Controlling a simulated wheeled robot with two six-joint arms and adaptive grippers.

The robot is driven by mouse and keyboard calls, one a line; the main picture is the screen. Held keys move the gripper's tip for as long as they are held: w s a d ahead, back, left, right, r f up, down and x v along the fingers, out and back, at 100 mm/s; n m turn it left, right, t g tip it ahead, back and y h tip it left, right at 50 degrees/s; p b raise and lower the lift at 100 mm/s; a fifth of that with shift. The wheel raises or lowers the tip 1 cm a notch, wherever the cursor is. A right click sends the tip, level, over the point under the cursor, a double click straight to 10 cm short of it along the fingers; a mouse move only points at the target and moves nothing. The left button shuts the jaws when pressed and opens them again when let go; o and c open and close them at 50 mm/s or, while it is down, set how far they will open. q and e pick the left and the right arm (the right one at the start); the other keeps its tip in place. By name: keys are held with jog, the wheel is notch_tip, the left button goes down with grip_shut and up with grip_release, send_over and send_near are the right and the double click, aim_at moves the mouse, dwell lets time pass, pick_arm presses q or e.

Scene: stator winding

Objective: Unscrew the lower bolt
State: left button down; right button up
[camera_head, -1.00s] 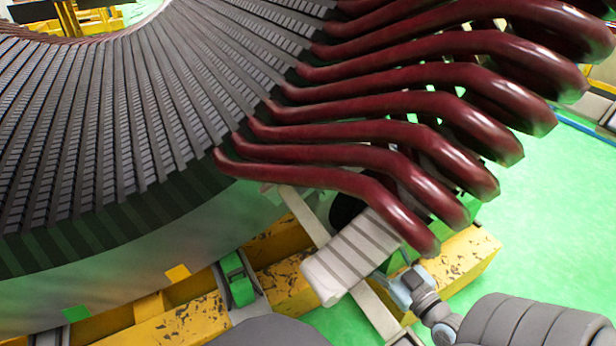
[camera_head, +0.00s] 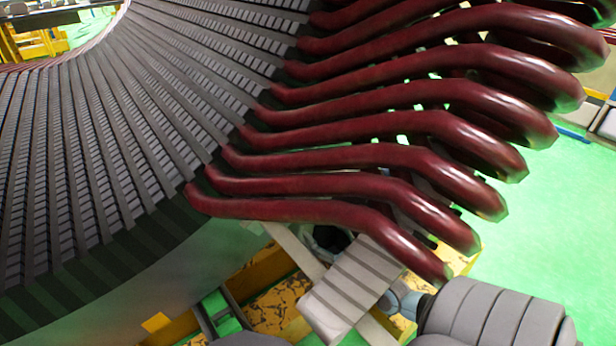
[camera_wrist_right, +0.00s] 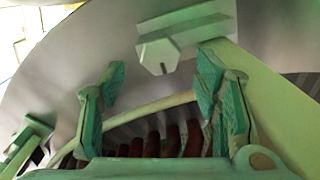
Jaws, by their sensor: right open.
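The bolt (camera_wrist_right: 158,57) shows in the right wrist view as a pale green hexagonal head, just below a flat bracket (camera_wrist_right: 195,33) against a grey curved surface. My right gripper (camera_wrist_right: 160,82) is open, with one green-tinted finger on each side below the bolt head. The fingers appear empty, and I see no contact with the bolt. In the head view, part of the right gripper (camera_head: 395,302) shows under the lowest red bars, partly hidden by a pale ribbed block and my grey arm. The bolt cannot be made out there. My left gripper is not in view.
The large grey slotted stator (camera_head: 110,150) fills the left of the head view. Several dark red winding bars (camera_head: 380,155) stick out to the right, close above my right arm. Green floor is open at right.

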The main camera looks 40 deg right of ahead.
jog(key=w, duration=0.5)
jog(key=shift+d+b, duration=0.3)
jog(key=shift+b, duration=0.1)
jog(key=shift+w, duration=0.65)
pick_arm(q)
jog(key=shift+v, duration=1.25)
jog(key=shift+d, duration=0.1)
pick_arm(e)
jog(key=shift+c, duration=0.2)
jog(key=c, duration=1.1)
jog(key=shift+n, duration=3.4)
